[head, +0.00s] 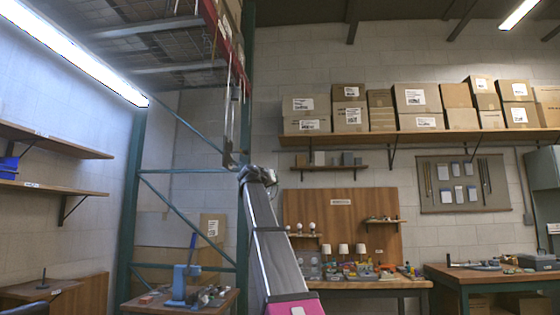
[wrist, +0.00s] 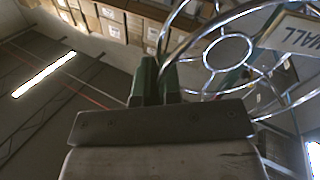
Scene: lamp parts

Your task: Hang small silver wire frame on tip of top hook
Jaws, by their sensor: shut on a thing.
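The small silver wire frame (wrist: 228,36) shows large in the upper right of the wrist view, a ring with spokes around a smaller inner ring. My gripper (wrist: 157,82) has its green fingers close together at the frame's left rim and is shut on it. In the head view my gripper (head: 232,164) is raised high at the top of my arm, below the red shelf beam. Thin upright metal pieces show above it there; I cannot tell which are hooks and which are the frame. The top hook's tip cannot be made out.
A red beam (head: 222,32) and green rack post (head: 243,200) stand close to my gripper. Boxes fill a wall shelf (head: 430,134) at right. Workbenches (head: 375,284) stand below.

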